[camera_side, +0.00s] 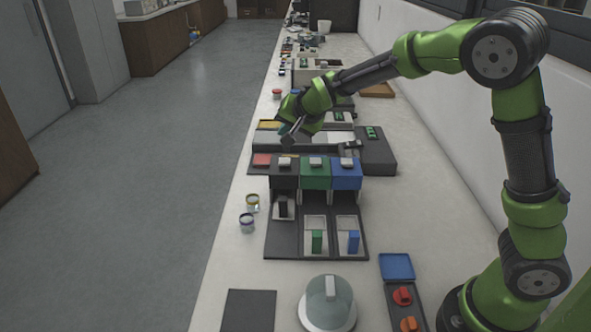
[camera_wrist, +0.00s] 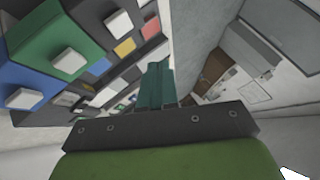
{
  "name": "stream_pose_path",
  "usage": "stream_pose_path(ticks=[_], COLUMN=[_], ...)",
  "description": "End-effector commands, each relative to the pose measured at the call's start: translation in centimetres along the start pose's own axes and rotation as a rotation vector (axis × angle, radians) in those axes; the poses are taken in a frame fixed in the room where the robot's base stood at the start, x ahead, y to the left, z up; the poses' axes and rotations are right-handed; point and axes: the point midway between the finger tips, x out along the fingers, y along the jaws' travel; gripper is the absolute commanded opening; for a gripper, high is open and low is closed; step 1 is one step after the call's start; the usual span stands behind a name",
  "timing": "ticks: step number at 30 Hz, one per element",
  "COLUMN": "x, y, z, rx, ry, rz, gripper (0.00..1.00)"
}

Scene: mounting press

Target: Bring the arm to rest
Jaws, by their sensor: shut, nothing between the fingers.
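My gripper (camera_side: 287,136) hangs in the air at the end of my green arm, over the bench behind the row of coloured blocks in the side view. Its teal fingers (camera_wrist: 157,84) are together and empty in the wrist view. They point past the bench edge, with the coloured blocks to their left. The press row has a black block (camera_side: 284,181), a green block (camera_side: 315,178) and a blue block (camera_side: 346,178), each with a pale knob on top. The gripper is apart from these blocks.
A dark tray (camera_side: 283,243) in front of the blocks holds small black, green and blue pieces. Two small tubs (camera_side: 247,222) stand at the left bench edge. A domed grey-green device (camera_side: 328,302) and a red-and-orange knob box (camera_side: 404,305) are nearer. The floor (camera_side: 150,200) is clear.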

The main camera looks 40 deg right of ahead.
Motion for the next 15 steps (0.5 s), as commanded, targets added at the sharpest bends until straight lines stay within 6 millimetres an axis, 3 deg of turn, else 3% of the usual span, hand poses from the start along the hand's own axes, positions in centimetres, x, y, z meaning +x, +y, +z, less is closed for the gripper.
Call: stream_pose_path(ticks=[9,12,15], x=[0.1,-0.2,-2.9], y=[0.4,2.2,4.0], z=[0.3,2.6,5.0], rx=[-0.041,-0.110,-0.175], ry=[-0.014,-0.088,-0.199], rz=[0.016,0.068,0.086], gripper=[0.00,0.00,0.00])
